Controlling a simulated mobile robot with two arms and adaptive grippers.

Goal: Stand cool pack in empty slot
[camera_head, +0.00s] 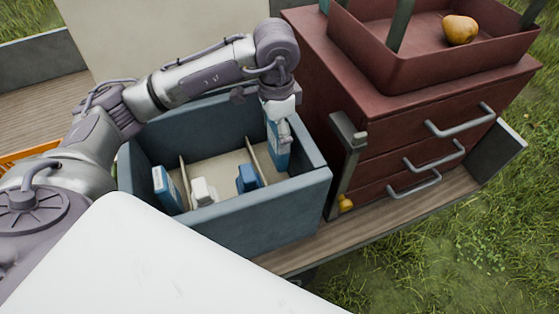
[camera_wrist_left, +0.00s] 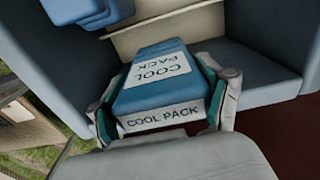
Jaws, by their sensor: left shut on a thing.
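The cool pack (camera_head: 278,152) is a blue block with a white label. My left gripper (camera_head: 281,118) is shut on it and holds it upright in the right-hand compartment of the blue-grey box (camera_head: 262,213). In the left wrist view the cool pack (camera_wrist_left: 160,82) sits between both fingers of the left gripper (camera_wrist_left: 165,110), its "COOL PACK" lettering facing the camera. Its lower end is down inside the box; whether it touches the floor cannot be told. My right gripper is not in view.
Thin dividers (camera_head: 256,160) split the box. A blue-and-white pack (camera_head: 165,188) stands in the left compartment; a white item (camera_head: 203,192) and a blue item (camera_head: 247,179) are in the middle. A red drawer cabinet (camera_head: 400,130) stands close on the right, with a pear (camera_head: 459,29) in the tray on top.

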